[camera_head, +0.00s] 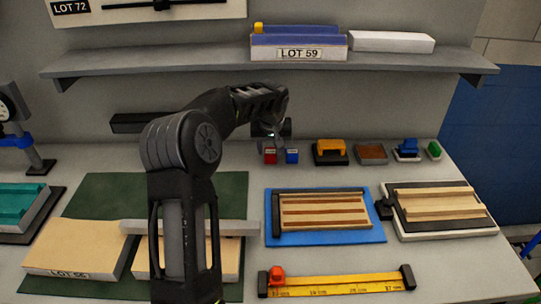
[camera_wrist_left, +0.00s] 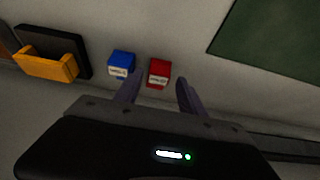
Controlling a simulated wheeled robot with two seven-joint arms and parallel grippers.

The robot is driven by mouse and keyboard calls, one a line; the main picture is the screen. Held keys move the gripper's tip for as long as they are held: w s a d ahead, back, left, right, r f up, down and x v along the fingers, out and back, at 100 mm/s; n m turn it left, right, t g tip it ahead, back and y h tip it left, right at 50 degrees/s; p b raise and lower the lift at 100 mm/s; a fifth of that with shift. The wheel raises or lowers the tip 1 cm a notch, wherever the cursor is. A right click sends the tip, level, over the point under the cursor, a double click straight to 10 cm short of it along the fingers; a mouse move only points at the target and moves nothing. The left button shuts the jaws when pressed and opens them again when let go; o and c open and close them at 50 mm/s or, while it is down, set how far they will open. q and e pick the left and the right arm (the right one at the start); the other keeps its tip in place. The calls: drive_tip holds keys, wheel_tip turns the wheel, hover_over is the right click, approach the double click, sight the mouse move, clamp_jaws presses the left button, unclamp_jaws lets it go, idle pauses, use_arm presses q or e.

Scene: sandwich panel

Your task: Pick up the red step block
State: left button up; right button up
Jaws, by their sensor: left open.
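The red step block (camera_head: 270,156) is a small red block with a white label on the grey bench, just left of a similar blue block (camera_head: 292,156). In the left wrist view the red block (camera_wrist_left: 159,73) lies ahead of the open fingers, with the blue block (camera_wrist_left: 121,64) to its left. My left gripper (camera_head: 274,135) is above and behind the two blocks in the head view. In the wrist view its fingers (camera_wrist_left: 158,92) are apart with nothing between them at the tips. One finger is close to the blue block; whether they touch I cannot tell. My right gripper is not in view.
An orange-and-black block (camera_head: 331,151) stands right of the blue block, then a brown block (camera_head: 371,153) and other small items. A blue mat (camera_head: 376,232) with a wooden panel lies in front. A shelf (camera_head: 200,62) runs above the bench.

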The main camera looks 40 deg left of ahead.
sight(271, 155)
use_arm(q)
drive_tip(key=p+x, duration=0.1)
drive_tip(key=x, duration=0.4)
drive_tip(key=shift+d, duration=0.1)
idle(0.4)
clamp_jaws()
idle(0.4)
